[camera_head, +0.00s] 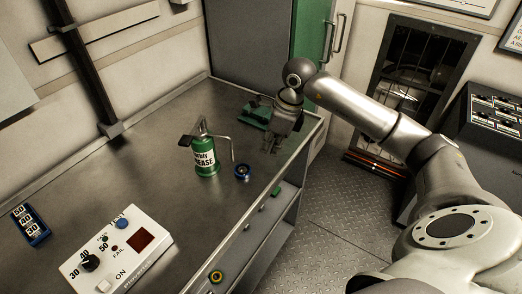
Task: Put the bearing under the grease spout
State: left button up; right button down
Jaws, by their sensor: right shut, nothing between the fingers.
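The green grease can (206,160) stands upright on the metal bench, its thin spout bending over to the right and down. The bearing (242,172), a small blue ring with a dark middle, lies on the bench just right of the can, close to the spout's tip. I cannot tell whether it is exactly below the tip. My right gripper (269,149) is shut and empty, pointing down over the bench behind and to the right of the bearing, apart from it. My left gripper is out of view.
A green object (255,117) sits behind my right gripper. A white control box (117,248) with knobs and a blue label block (31,226) lie at the bench's front left. The bench's middle is clear.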

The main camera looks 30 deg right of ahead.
aim_at(251, 170)
jog(key=p+x, duration=0.1)
jog(key=x, duration=0.4)
jog(key=shift+s+a+f+p, duration=0.15)
jog(key=shift+s+p, duration=0.05)
jog(key=shift+p, duration=0.15)
jog(key=p+x, duration=0.1)
jog(key=x, duration=0.3)
jog(key=shift+w, duration=0.1)
jog(key=shift+f, duration=0.15)
jog(key=shift+w, duration=0.1)
jog(key=shift+w+a+f+b, duration=0.15)
jog(key=shift+w+a+b, duration=0.1)
jog(key=shift+b, duration=0.25)
jog(key=shift+w+a+b, duration=0.55)
jog(key=shift+w+a, duration=0.3)
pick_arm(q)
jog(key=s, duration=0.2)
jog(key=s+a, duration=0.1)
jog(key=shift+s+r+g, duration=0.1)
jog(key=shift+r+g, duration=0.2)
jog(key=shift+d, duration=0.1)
pick_arm(e)
jog(key=shift+s, duration=0.1)
